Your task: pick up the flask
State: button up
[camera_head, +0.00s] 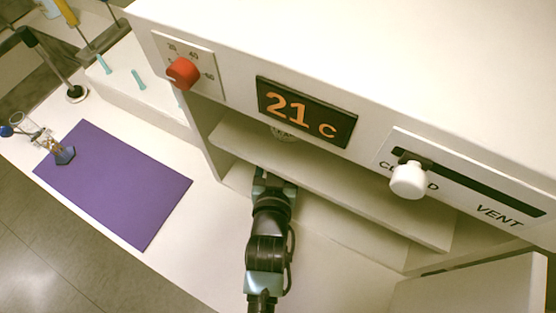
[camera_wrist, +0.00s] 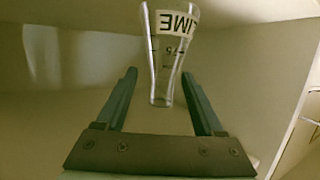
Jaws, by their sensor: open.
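A clear glass flask (camera_wrist: 163,62) shows in the wrist view with a white label, partly cut off, reading upside down, and a "75" mark. It appears wider at the top of the picture and narrower below. My gripper (camera_wrist: 160,74) is open, with one finger on each side of the flask in the picture; I cannot tell whether the flask is fully between the fingers or beyond them. In the head view, my gripper (camera_head: 272,178) reaches into the cabinet's open front, its fingertips hidden under the shelf. A small pale round part shows below the display.
The white cabinet (camera_head: 350,50) has a red knob (camera_head: 183,73), a "21 C" display (camera_head: 305,112) and a white vent knob (camera_head: 408,180). Its shelf (camera_head: 330,185) lies over my gripper.

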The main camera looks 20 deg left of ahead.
jog(key=shift+x, duration=1.9)
jog(key=shift+s+a, duration=0.1)
jog(key=shift+a, duration=0.05)
jog(key=shift+c, duration=0.2)
grip_shut()
